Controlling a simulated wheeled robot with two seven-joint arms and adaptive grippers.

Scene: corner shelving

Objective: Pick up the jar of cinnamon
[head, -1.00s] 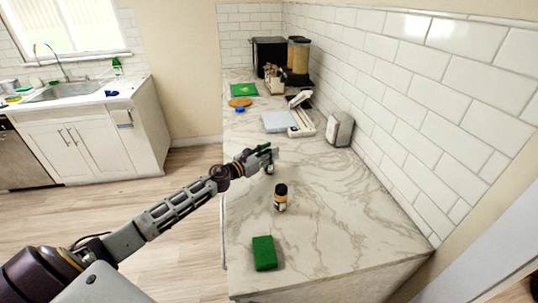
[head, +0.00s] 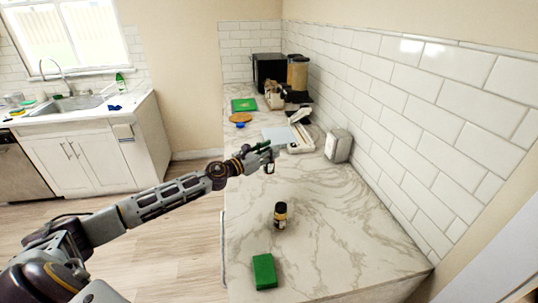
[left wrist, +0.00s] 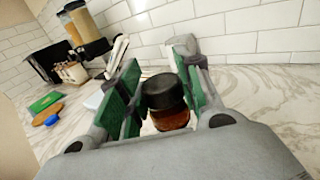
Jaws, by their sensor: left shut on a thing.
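A small jar with a black lid and red-brown contents (left wrist: 168,118) sits between the green-padded fingers of my left gripper (left wrist: 160,92). Its label cannot be read. My left gripper (head: 262,154) is shut on this jar in the head view, with the jar's lower part (head: 270,169) showing below the fingers. The jar appears held above the marble counter. A second jar with a black lid and a yellowish label (head: 280,215) stands upright on the counter, nearer than the gripper and apart from it. My right gripper is not in view.
A green block (head: 264,271) lies on the marble counter (head: 330,235) near its front end. A grey-white box (head: 338,146) stands by the tiled wall. Dispensers (head: 298,73), a black appliance (head: 269,71) and a green board (head: 244,105) are farther back.

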